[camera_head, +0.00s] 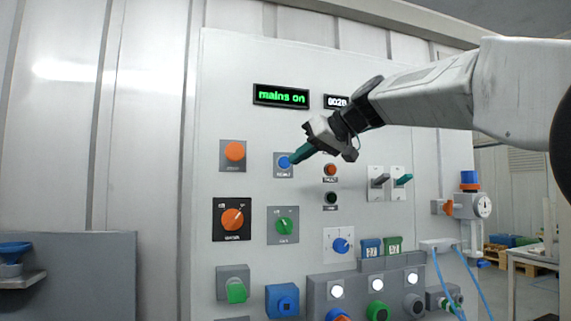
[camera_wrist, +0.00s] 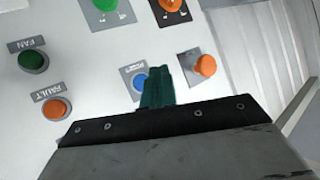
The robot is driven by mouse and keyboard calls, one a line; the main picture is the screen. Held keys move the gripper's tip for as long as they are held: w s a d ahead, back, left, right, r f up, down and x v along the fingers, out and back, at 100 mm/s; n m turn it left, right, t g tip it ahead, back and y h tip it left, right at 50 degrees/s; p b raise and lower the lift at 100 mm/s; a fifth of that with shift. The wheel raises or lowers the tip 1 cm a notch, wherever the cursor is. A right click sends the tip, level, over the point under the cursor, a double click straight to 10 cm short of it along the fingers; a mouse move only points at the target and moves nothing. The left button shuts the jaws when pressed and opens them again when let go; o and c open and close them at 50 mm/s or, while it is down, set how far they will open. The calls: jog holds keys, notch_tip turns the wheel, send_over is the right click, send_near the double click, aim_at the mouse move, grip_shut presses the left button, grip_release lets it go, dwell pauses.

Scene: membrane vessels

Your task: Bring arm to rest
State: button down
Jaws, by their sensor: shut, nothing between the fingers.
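My arm (camera_head: 425,95) reaches in from the right in the head view, in front of the control panel (camera_head: 230,80). My gripper (camera_head: 294,160) is shut and empty, with its green fingers pointing left and slightly down at a blue button (camera_head: 284,162). The fingertips overlap the button's edge in the picture; I cannot tell whether they touch it. In the wrist view the shut fingers (camera_wrist: 158,88) partly hide the blue button (camera_wrist: 140,82). A display (camera_head: 281,96) above reads "mains on" in green.
An orange button (camera_head: 235,150) is left of the blue one. Orange (camera_head: 232,219) and green (camera_head: 284,226) rotary knobs sit below. Two toggle levers (camera_head: 379,181) are on the right, with a gauge (camera_head: 483,206) beyond. A grey ledge box (camera_head: 65,270) stands at lower left.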

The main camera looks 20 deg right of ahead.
dwell(0.5)
jog(key=s+d+f+m+g+h, duration=0.15)
jog(key=s+f, duration=0.35)
jog(key=f, duration=0.5)
jog(key=s+f+m+g+h, duration=0.25)
jog(key=s+f, duration=0.25)
jog(key=f, duration=0.5)
jog(key=s+f+g+h, duration=0.1)
jog(key=s+f+g, duration=0.1)
jog(key=s+f, duration=0.8)
jog(key=s+d+f+g+h, duration=0.1)
jog(key=s+f+g+h, duration=0.1)
jog(key=s+f, duration=0.8)
jog(key=s, duration=0.6)
jog(key=shift+f+m+g+h, duration=0.3)
jog(key=shift+f+m, duration=0.05)
jog(key=shift+m, duration=0.05)
